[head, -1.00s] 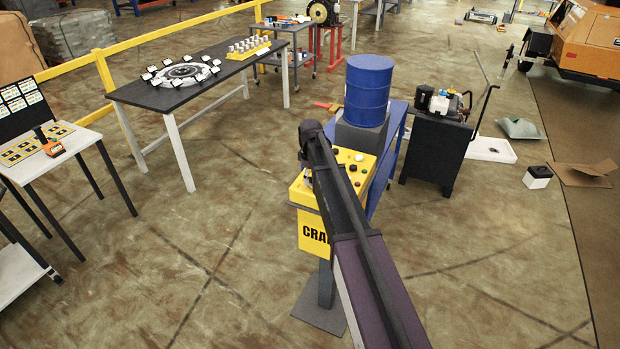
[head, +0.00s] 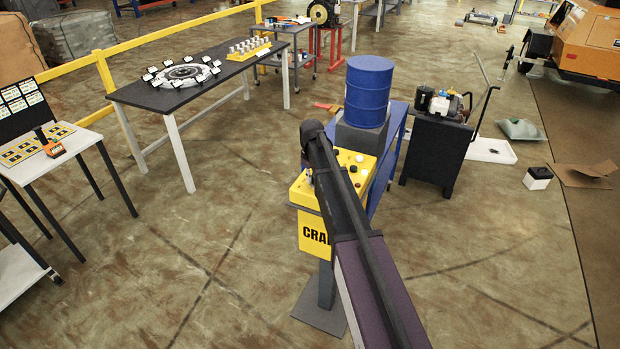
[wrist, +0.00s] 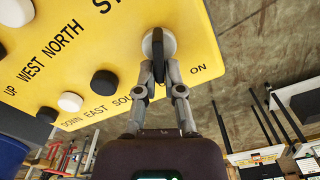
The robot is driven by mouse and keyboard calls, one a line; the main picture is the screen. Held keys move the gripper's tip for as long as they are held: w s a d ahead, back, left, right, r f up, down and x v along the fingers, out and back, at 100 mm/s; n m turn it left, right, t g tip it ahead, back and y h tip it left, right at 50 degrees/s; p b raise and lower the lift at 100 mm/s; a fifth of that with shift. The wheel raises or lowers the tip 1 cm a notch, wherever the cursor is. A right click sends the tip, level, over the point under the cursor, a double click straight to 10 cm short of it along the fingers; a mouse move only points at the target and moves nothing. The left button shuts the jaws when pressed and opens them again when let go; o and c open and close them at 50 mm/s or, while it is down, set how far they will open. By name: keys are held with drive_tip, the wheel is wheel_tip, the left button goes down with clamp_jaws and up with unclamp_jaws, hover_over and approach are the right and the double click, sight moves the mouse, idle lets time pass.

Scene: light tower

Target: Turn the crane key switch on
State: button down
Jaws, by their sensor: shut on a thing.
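The yellow crane control panel (head: 309,232) stands on a grey post in front of my arm, with the letters "CRA" showing on its front. In the wrist view its yellow face (wrist: 215,35) fills the upper part. The key switch (wrist: 170,43) is a round grey disc with a black key across it, and the word "ON" is printed to its right. My gripper (wrist: 158,78) has its two fingers closed in on the black key, one on each side. The key's tip points up in the wrist view. In the head view my arm hides the switch.
White and black push buttons (wrist: 104,83) sit close to the left of the switch in the wrist view. A blue barrel (head: 368,92) stands just behind the panel. A dark cabinet (head: 432,155) is to its right. The floor left of the panel is clear.

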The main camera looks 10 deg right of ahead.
drive_tip(key=shift+d+m, duration=0.1)
drive_tip(key=shift+m, duration=0.2)
drive_tip(key=c, duration=0.8)
unclamp_jaws()
drive_tip(key=shift+o, duration=0.2)
